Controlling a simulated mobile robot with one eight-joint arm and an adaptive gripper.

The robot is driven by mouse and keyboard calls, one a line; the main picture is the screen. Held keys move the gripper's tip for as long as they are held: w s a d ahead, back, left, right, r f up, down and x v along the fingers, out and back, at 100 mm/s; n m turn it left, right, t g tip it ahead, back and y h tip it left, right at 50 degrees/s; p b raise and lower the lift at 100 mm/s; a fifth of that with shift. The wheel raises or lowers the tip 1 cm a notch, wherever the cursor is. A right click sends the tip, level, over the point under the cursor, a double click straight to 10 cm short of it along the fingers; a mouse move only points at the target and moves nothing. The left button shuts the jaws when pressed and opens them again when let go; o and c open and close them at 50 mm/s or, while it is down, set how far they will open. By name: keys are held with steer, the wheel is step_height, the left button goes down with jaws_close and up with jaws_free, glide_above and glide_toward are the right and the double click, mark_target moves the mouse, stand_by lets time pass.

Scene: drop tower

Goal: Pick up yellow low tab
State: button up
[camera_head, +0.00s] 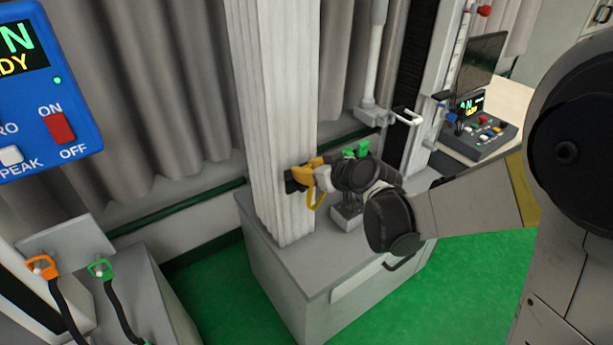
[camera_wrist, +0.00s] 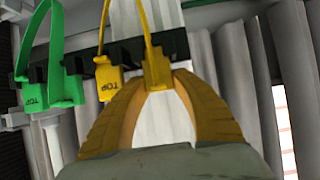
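Two yellow tabs with loop handles sit on a black rack (camera_wrist: 165,48). In the wrist view, one yellow tab (camera_wrist: 106,78) marked TOP is left of my fingers. The other yellow tab (camera_wrist: 157,70) is between my fingertips. My gripper (camera_wrist: 158,80) has yellow-orange fingers that close in on both sides of this tab's block, which is still at the rack. I cannot tell which yellow tab is called low.
Green tabs (camera_wrist: 68,88) hang left of the yellow ones. The ribbed column (camera_head: 272,110) stands on a grey cabinet (camera_head: 290,275). A white-handled bracket (camera_head: 385,115) is behind my wrist. A blue control panel (camera_head: 45,90) is at left.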

steer(key=shift+c, duration=0.9)
